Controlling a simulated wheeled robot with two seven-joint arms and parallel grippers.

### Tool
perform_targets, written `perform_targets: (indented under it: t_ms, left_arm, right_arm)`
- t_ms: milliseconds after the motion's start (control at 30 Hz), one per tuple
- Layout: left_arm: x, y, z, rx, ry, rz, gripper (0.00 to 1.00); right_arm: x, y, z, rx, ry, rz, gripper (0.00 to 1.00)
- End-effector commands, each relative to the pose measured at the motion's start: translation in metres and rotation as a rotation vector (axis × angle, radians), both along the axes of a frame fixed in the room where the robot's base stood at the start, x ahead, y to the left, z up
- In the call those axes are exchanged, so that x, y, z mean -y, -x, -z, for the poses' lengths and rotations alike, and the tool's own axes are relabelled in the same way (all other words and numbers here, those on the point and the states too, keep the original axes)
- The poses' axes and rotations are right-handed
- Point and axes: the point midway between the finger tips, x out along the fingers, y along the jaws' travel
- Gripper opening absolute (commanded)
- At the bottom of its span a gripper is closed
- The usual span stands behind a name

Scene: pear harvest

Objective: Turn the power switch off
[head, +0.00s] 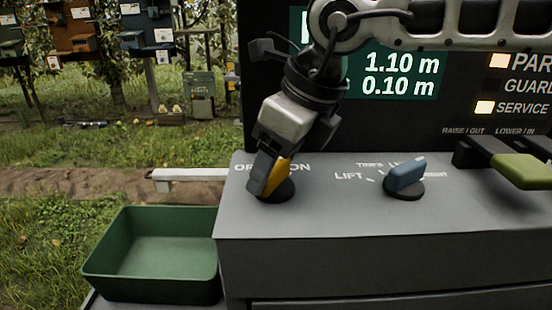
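The power switch looks to be the yellow rotary knob (278,178) on a round black base, on the left part of the grey console top. White lettering beside it is partly covered; "ON" shows to its right. My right gripper (268,176) reaches down from the upper right, with a dark finger against the left side of the yellow knob. The other finger is hidden, so I cannot tell whether it is closed on the knob. My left gripper is not in view.
A blue knob (406,175) labelled LIFT stands to the right on the grey console (330,215). A green-ended lever (522,171) is at the far right. A dark display panel (440,110) rises behind. An empty green bin (150,285) sits at lower left.

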Motion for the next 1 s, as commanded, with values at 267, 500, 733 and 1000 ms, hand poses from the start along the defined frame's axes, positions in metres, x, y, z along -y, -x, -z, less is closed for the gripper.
perform_targets:
  t_ms: [267, 500, 733, 1000]
  left_arm:
    - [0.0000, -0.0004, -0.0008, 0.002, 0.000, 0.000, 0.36]
    - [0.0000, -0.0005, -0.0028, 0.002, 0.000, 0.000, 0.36]
    - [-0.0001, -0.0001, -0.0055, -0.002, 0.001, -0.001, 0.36]
    - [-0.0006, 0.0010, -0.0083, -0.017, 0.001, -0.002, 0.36]
  right_arm:
    - [0.0001, 0.0000, -0.0005, 0.000, -0.001, -0.004, 0.43]
    - [0.0002, -0.0006, -0.0009, -0.002, -0.002, -0.072, 0.43]
    - [0.0000, -0.0010, -0.0011, -0.004, -0.005, -0.234, 0.43]
    - [-0.0003, -0.0018, -0.0023, -0.003, -0.007, -0.487, 0.43]
